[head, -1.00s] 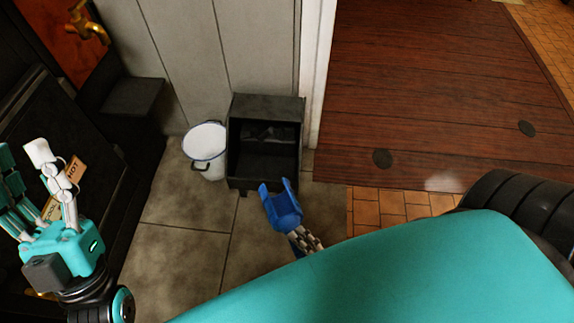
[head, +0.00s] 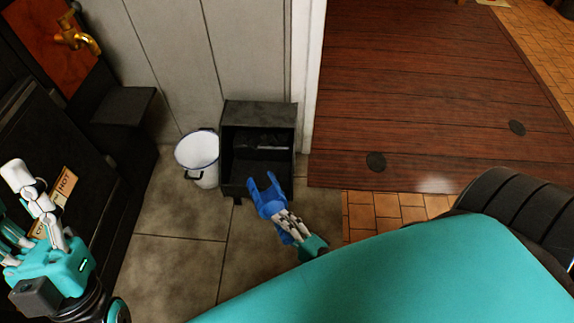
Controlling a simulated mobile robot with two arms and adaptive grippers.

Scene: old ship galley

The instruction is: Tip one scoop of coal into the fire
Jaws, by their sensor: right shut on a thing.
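A blue scoop (head: 268,199) is held by my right gripper (head: 292,229), whose pale fingers are shut on its handle. The scoop's mouth points up the picture, just in front of a black coal box (head: 258,111). Its side walls show and I see no coal in it. Dark lumps of coal (head: 258,140) lie inside the box. My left gripper (head: 18,212) is at the left edge, its fingers spread and partly cut off, with nothing seen in it. It is in front of the black stove (head: 90,185). No fire is in view.
A white bucket with a blue rim (head: 205,177) stands left of the coal box. A label reading HOT (head: 65,184) is on the stove. A brass tap (head: 77,38) is at top left. Grey tiled floor (head: 180,262) is clear between stove and scoop.

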